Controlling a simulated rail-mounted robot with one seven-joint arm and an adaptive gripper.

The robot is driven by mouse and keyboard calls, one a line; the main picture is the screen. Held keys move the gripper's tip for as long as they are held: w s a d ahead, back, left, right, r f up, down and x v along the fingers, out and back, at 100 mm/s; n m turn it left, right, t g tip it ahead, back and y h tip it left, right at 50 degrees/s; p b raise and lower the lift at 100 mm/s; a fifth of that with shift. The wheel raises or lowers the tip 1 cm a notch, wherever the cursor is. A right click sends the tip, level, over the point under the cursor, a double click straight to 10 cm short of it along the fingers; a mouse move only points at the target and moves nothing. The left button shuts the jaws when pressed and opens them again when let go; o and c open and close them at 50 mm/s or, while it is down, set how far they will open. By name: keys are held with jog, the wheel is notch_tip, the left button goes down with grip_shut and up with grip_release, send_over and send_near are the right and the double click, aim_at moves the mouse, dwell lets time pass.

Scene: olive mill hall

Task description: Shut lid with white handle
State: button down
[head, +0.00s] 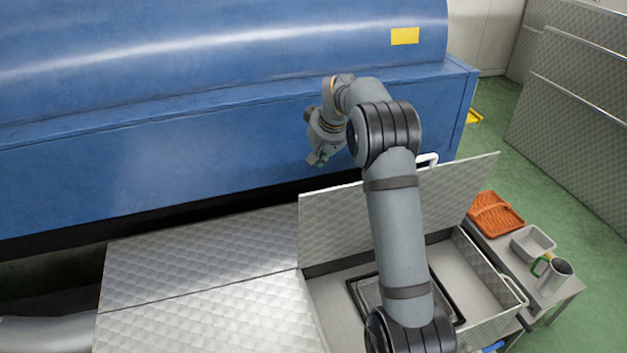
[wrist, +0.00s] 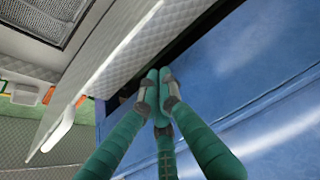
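The lid (head: 455,200) is a quilted metal panel that stands open, nearly upright, at the back of a metal bin (head: 480,320). Its white handle (head: 427,160) is on the top edge, partly behind my arm. In the wrist view the lid (wrist: 115,60) runs diagonally, with the white handle (wrist: 60,131) at lower left. My gripper (head: 316,158) is up left of the handle, close to the blue machine. In the wrist view the green fingers of my gripper (wrist: 158,78) meet at their tips, empty, on the machine side of the lid. I see no contact with the lid.
The blue machine (head: 180,165) stands close behind the lid. Quilted metal covers (head: 190,260) lie left of the bin. A side table at right holds an orange basket (head: 494,212), a grey tray (head: 533,243) and a metal jug (head: 555,275). My arm crosses above the bin.

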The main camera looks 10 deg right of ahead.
notch_tip(320, 180, down, 7)
jog(key=p, duration=0.3)
jog(key=shift+s, duration=0.25)
jog(key=shift+s, duration=0.1)
